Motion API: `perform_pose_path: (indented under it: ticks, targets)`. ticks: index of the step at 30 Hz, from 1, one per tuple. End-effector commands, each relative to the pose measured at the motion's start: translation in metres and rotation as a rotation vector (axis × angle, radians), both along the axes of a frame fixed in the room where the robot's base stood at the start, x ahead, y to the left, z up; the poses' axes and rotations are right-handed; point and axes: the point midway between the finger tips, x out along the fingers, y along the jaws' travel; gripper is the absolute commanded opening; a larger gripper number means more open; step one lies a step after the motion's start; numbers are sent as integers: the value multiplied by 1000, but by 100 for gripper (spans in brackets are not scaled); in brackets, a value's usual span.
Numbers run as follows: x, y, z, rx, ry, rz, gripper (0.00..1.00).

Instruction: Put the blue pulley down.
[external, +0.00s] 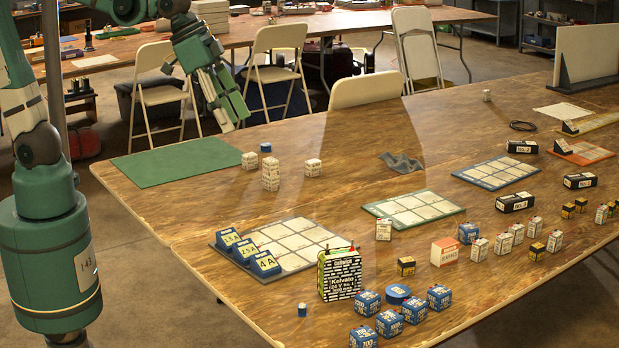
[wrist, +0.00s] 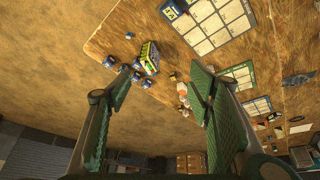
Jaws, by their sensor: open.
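The blue pulley (external: 398,293) looks like a low round blue disc. It rests on the wooden table near the front edge in the external view, among several blue cubes (external: 389,323) and beside the yellow-green battery block (external: 339,274). In the wrist view the blue things near the battery are too small to tell the pulley apart. My gripper (external: 232,118) is high at the back left, by the green mat, well away from the pulley. In the wrist view my gripper (wrist: 160,80) has its two green fingers wide apart, with nothing between them.
A green mat (external: 175,161) lies at the table's left end, with white blocks (external: 271,174) to its right. A label tray (external: 285,245) stands behind the battery. White and yellow blocks, black boxes and more trays fill the right side. Bare wood shows at the front left.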

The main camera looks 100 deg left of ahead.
Motion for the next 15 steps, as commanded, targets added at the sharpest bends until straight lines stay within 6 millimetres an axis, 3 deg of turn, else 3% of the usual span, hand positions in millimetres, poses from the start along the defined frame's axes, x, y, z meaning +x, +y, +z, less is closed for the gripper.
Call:
perform_pose_path:
  ticks: [15]
  targets:
    - [-89, 5, -19, 18, -97, -26, 52]
